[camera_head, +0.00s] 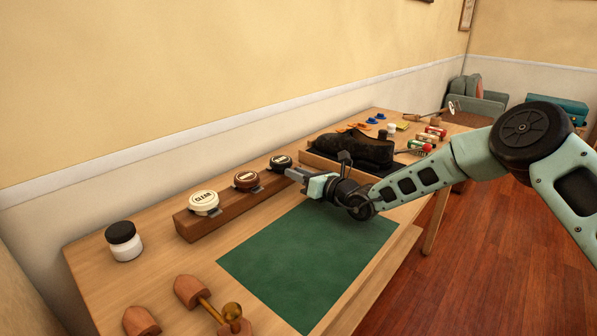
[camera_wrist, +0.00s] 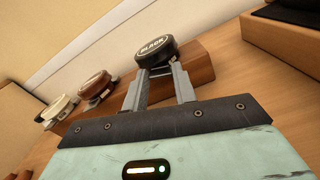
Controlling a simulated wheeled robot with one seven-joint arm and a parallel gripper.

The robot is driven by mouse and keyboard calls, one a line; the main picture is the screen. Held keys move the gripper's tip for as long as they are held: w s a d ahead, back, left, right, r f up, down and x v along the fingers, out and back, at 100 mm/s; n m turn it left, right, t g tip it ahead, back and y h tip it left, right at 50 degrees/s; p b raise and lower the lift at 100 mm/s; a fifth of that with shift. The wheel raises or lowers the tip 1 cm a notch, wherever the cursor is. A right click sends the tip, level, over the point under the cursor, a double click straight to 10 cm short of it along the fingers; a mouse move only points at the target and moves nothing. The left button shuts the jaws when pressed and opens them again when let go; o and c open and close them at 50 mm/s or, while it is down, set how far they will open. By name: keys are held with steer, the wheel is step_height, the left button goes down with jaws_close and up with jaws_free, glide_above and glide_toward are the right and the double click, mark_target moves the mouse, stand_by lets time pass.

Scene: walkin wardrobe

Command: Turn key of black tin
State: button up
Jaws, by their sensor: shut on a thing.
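The black tin (camera_head: 280,161) sits at the far right end of a row of three tins on a long wooden block (camera_head: 212,226). Its lid reads "BLACK" in the wrist view (camera_wrist: 155,48). My gripper (camera_head: 292,173) reaches in from the right at the tin's front side. In the wrist view its two grey fingers (camera_wrist: 158,74) stand just below the tin's front rim, shut on the tin's key. The key is small and mostly hidden between the fingertips, so its angle cannot be told.
A brown tin (camera_head: 246,179) and a cream tin (camera_head: 204,202) share the block. A green mat (camera_head: 310,258) lies clear in front. A black shoe (camera_head: 354,148) in a wooden tray stands just right of my gripper. A white jar (camera_head: 124,243) stands at the left.

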steer(key=m+p, duration=0.2)
steer(key=m, duration=0.2)
steer(key=shift+r, duration=0.1)
steer(key=shift+m+p, duration=0.85)
steer(key=shift+m, duration=0.45)
steer(key=o, duration=1)
steer(key=shift+d, duration=0.15)
steer(key=v, duration=1.7)
steer(key=shift+s+d, duration=0.1)
steer(key=shift+s, duration=0.05)
